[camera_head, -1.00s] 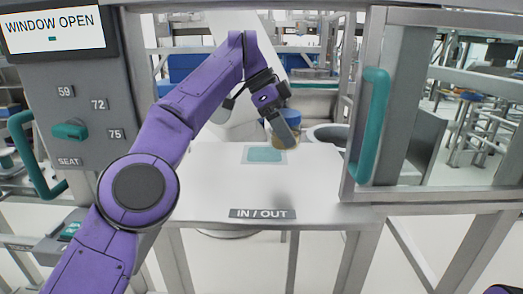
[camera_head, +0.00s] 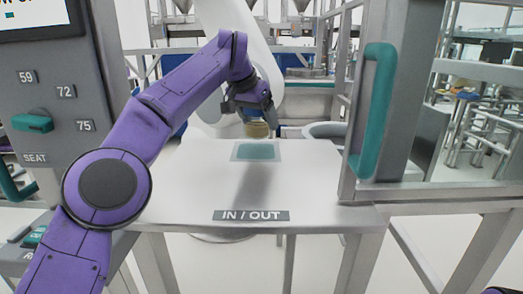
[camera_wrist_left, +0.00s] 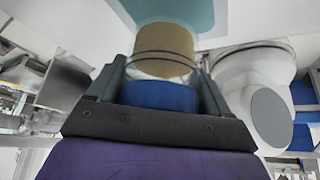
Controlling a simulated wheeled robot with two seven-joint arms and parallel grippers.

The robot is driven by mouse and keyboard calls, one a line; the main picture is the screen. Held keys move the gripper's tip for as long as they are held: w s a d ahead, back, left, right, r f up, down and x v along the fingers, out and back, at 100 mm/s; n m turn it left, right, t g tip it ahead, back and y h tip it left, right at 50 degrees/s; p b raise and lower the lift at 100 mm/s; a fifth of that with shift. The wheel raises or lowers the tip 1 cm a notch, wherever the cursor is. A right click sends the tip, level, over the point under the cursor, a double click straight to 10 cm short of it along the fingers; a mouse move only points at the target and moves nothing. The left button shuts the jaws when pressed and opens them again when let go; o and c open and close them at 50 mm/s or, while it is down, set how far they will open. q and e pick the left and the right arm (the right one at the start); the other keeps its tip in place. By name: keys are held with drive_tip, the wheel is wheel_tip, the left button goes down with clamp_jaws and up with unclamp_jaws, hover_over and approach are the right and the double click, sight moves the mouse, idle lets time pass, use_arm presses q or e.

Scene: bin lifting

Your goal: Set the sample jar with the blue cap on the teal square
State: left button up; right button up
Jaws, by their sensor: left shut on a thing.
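My left gripper (camera_head: 258,115) is shut on the sample jar (camera_head: 257,130), clear with tan contents. In the left wrist view the jar's blue cap (camera_wrist_left: 160,95) sits between the two fingers (camera_wrist_left: 160,85); the gripper hides the cap in the head view. The teal square (camera_head: 257,152), with a pale border, lies on the white shelf. In the head view the jar appears just behind or above it. In the left wrist view the jar's far end overlaps the teal square (camera_wrist_left: 180,12). The gap beneath the jar is not clear. My right gripper is out of view.
The white shelf (camera_head: 190,185) has free room around the square and bears an IN / OUT label (camera_head: 251,216) in front. A teal-handled door frame (camera_head: 375,110) stands at the right, a grey control panel (camera_head: 50,110) at the left. A white rounded machine stands behind.

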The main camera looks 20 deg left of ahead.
sight(258, 133)
use_arm(q)
drive_tip(key=shift+a+f+b, duration=0.1)
drive_tip(key=shift+f+b, duration=1)
drive_tip(key=shift+f, duration=0.9)
drive_tip(key=shift+s, duration=0.1)
drive_tip(key=shift+f, duration=0.15)
drive_tip(key=o, duration=1.2)
